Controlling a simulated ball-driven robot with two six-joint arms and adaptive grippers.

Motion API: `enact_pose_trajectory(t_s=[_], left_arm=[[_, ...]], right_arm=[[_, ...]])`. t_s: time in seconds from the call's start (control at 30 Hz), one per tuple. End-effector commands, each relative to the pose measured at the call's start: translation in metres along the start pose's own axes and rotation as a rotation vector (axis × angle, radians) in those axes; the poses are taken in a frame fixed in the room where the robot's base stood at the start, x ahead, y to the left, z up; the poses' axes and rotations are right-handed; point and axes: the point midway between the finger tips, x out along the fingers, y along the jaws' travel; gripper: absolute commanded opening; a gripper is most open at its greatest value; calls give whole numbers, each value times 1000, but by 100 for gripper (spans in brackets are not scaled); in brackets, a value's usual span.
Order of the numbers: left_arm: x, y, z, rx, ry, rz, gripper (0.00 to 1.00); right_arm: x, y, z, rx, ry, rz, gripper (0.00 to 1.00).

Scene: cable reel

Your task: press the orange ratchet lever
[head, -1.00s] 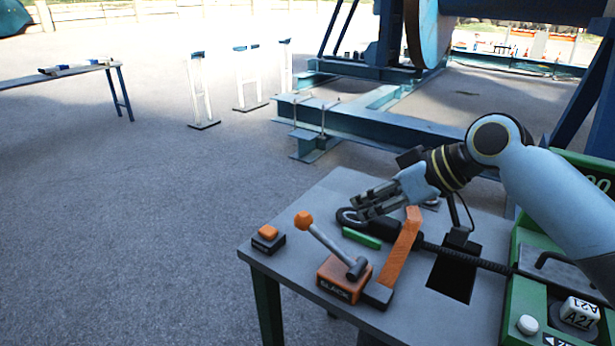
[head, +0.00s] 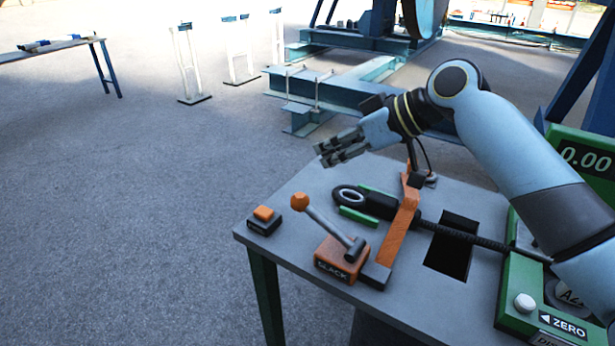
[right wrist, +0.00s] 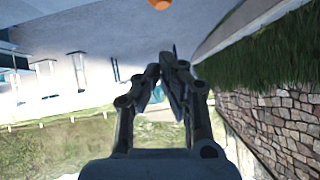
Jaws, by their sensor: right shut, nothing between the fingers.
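The orange ratchet lever (head: 397,232) is a flat orange bar on the grey bench, tilted up beside the SLACK box, with its top close to my right arm's wrist. My right gripper (head: 320,156) is in the air above and left of the lever's top, pointing left and apart from it. Its fingers are together and empty. In the right wrist view the shut fingers (right wrist: 165,72) point up the picture, with an orange thing (right wrist: 158,3) cut off at the top edge; I cannot tell which part it is. My left gripper is not in view.
On the bench (head: 300,232) are an orange-knobbed lever (head: 322,222) on the SLACK box (head: 340,262), an orange button (head: 264,213), a black cable with an end loop (head: 347,196) and a rectangular opening (head: 452,247). A green console (head: 512,305) stands right.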

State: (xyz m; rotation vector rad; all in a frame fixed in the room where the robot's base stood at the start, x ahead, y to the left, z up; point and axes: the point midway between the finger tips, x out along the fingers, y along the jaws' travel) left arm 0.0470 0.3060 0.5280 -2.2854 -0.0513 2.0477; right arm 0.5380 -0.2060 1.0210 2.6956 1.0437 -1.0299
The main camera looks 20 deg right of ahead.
Motion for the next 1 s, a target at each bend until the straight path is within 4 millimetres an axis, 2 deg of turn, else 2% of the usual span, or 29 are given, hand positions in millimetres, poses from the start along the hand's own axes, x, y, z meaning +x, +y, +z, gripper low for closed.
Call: enact_pose_trajectory(t_s=[0.2,0.4,0.6,1.0], left_arm=[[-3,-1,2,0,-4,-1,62],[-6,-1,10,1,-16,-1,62],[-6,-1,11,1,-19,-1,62],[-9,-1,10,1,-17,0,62]], right_arm=[[47,-1,-1,4,1,-3,0],[67,0,20,1,-1,-1,0],[75,0,28,0,0,1,0],[79,1,27,3,-22,3,0]])
